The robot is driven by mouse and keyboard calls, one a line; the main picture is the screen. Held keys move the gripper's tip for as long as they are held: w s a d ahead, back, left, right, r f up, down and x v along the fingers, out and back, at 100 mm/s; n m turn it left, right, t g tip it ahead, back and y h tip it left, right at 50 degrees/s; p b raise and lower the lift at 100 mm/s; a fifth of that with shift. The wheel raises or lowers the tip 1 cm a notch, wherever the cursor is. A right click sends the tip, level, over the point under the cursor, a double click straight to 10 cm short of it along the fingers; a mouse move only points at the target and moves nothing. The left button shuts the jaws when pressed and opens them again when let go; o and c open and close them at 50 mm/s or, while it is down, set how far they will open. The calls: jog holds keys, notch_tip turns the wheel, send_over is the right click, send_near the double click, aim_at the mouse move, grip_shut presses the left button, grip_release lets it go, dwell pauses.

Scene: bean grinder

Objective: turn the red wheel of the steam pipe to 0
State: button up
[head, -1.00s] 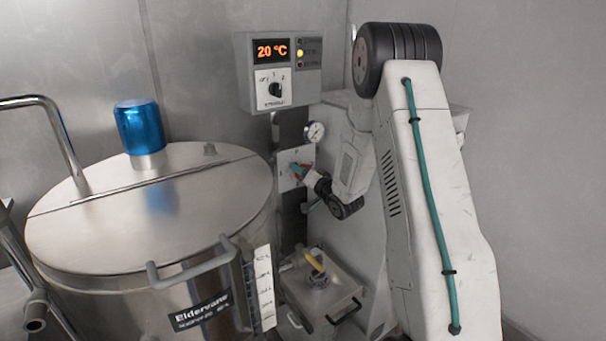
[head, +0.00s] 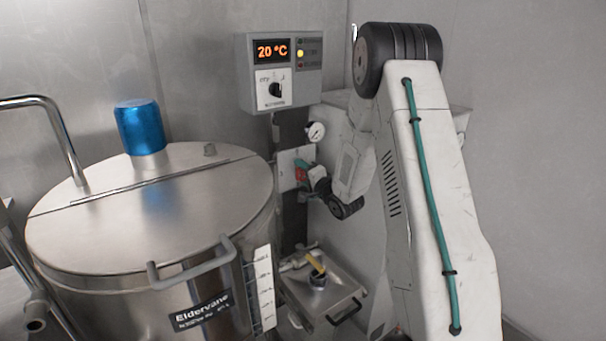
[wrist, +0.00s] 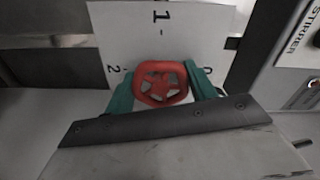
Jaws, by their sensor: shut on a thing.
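The red wheel (wrist: 161,83) shows in the middle of the wrist view, with spokes and openings. My gripper (wrist: 159,76) has a green finger on each side of the wheel and is shut on it. The white scale plate (wrist: 190,38) lies behind the wheel.
A control box (head: 278,72) reading 20 °C hangs above the plate, with a pressure gauge (head: 316,132) between. A large steel kettle (head: 110,225) stands close at the left.

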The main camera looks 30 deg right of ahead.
dwell(0.3)
jog(key=o, duration=1)
jog(key=s, duration=0.8)
jog(key=shift+d, duration=0.2)
jog(key=shift+w, duration=0.1)
